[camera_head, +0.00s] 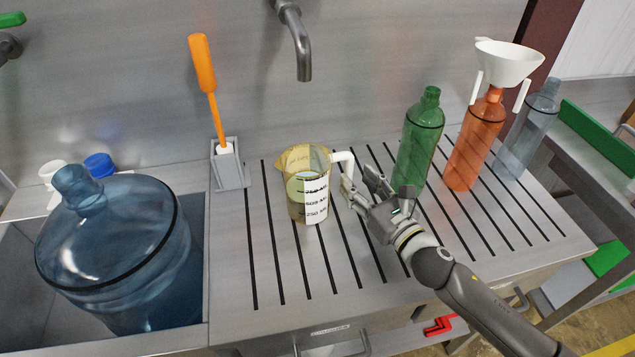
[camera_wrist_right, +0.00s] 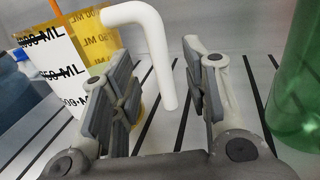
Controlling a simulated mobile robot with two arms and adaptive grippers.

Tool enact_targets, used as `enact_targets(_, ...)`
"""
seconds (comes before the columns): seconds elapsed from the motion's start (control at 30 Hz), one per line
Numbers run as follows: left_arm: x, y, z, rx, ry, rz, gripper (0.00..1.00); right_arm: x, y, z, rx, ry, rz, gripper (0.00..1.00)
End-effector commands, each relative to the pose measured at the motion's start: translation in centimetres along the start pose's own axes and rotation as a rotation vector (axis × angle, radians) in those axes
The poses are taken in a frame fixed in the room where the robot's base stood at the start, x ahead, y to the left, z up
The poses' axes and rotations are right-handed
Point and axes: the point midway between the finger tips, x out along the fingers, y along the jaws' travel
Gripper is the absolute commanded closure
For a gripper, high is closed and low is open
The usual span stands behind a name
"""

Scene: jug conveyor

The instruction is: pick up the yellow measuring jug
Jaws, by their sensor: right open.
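The yellow measuring jug (camera_head: 308,190) stands upright on the slotted metal drainboard (camera_head: 285,270). Its white handle (camera_head: 345,160) points right, toward my right gripper (camera_head: 358,188). In the right wrist view, the jug (camera_wrist_right: 98,38) is at the upper left and its white handle (camera_wrist_right: 150,50) hangs between the open fingers of my right gripper (camera_wrist_right: 163,95), nearer the left finger. The fingers look apart, with a gap around the handle; I cannot tell if either touches it. My left gripper is not in view.
A green bottle (camera_head: 419,140) stands close to the right of my gripper and also shows in the wrist view (camera_wrist_right: 300,85). An orange bottle with a white funnel (camera_head: 508,62) and a grey bottle stand farther right. A brush holder (camera_head: 228,170), tap (camera_head: 298,40) and large blue jug (camera_head: 115,240) are around.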

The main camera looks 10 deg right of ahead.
Motion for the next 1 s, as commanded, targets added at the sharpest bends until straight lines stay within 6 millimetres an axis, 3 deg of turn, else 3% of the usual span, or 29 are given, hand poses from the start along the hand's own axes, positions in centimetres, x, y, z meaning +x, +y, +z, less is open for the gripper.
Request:
enact_targets(0.1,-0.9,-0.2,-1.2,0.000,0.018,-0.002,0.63,1.6,-0.1,0.4,0.003,-0.002,-0.002,0.57)
enact_targets(0.3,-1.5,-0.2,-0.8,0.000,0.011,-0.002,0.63,4.0,-0.1,0.2,0.001,-0.002,-0.001,0.57)
enact_targets(0.67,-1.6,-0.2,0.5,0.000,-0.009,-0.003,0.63,4.7,-0.1,0.0,0.001,-0.001,0.000,0.57)
enact_targets(1.0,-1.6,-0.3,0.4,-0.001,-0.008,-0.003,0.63,4.7,-0.1,0.0,0.001,-0.001,-0.001,1.00)
